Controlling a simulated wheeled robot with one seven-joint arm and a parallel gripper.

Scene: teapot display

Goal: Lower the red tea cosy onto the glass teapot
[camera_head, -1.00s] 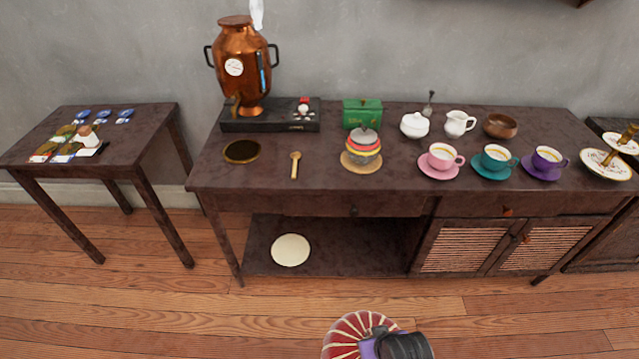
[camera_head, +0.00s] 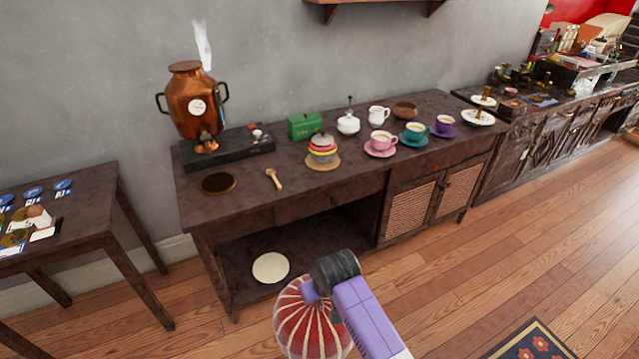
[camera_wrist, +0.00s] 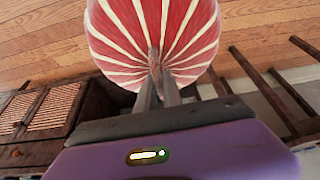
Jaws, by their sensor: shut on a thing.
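The red tea cosy (camera_head: 300,325), a dome with cream stripes, hangs from my gripper (camera_head: 314,288) low in the head view, in front of the long dark table. In the wrist view the fingers (camera_wrist: 157,82) are shut on the top of the cosy (camera_wrist: 125,35), where its stripes meet. A round pot (camera_head: 322,152) with grey, red and yellow bands stands upright on a tan mat (camera_head: 336,164) on the table. It is too small to tell whether this is the glass teapot. The cosy is well apart from it, nearer the camera.
A copper urn (camera_head: 188,105) steams on a black base. A wooden spoon (camera_head: 273,180), a dark round plate (camera_head: 219,184), a green box (camera_head: 304,126), a white sugar pot (camera_head: 347,123) and a pink cup (camera_head: 381,141) flank the banded pot. A side table (camera_head: 95,205) stands left.

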